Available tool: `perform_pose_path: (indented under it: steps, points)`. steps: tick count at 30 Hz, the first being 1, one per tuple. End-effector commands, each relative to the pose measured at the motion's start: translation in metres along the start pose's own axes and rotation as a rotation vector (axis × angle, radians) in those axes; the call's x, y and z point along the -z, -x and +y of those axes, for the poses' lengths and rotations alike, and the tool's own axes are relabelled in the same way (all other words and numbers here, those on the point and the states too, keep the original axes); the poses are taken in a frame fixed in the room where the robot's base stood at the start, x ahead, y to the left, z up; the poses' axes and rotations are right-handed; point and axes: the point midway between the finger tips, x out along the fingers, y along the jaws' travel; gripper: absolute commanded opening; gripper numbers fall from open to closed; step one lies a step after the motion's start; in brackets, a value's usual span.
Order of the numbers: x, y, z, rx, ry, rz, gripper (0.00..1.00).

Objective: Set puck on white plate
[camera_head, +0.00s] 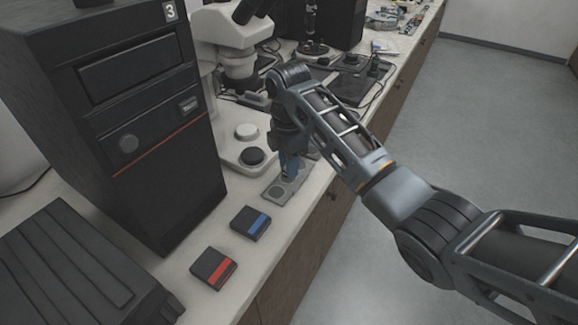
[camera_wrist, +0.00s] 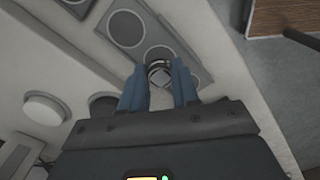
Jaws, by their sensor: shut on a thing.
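My gripper (camera_head: 289,176) points down over a grey strip with round recesses (camera_head: 276,190) at the counter's front edge. In the wrist view its blue fingers (camera_wrist: 160,82) are shut on a small round puck (camera_wrist: 160,74) with a pale centre and dark rim. The puck is over or in one of the recesses; I cannot tell whether it touches the strip. A round white plate (camera_head: 246,131) lies on a pale base left of the gripper, and also shows in the wrist view (camera_wrist: 43,109). The puck is hidden in the head view.
A round dark plate (camera_head: 252,156) lies between the white plate and my gripper. A microscope (camera_head: 235,45) stands behind. A tall black machine (camera_head: 150,130) is at left. Blue-striped (camera_head: 250,223) and red-striped (camera_head: 213,268) boxes lie on the counter in front.

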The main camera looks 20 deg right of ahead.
Motion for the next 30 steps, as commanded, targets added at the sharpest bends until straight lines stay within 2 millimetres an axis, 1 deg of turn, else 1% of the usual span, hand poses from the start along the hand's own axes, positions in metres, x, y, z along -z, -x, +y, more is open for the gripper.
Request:
perform_pose_path:
  steps: [1,4,16,17,18,20,26,30]
  points:
    - [0.000,-0.006,0.000,0.002,-0.001,0.000,0.00]
    - [0.000,-0.014,0.000,0.000,-0.001,0.000,0.00]
    - [0.000,-0.019,0.000,0.000,0.000,-0.001,0.00]
    - [0.000,-0.018,0.000,-0.001,0.000,-0.001,0.33]
    - [0.000,-0.018,0.000,-0.001,0.000,-0.001,0.37]
    - [0.000,-0.018,0.000,-0.001,0.000,-0.001,0.41]
    - [0.000,-0.018,0.000,-0.001,0.000,0.000,0.41]
    - [0.000,-0.011,0.001,-0.003,0.000,0.000,0.41]
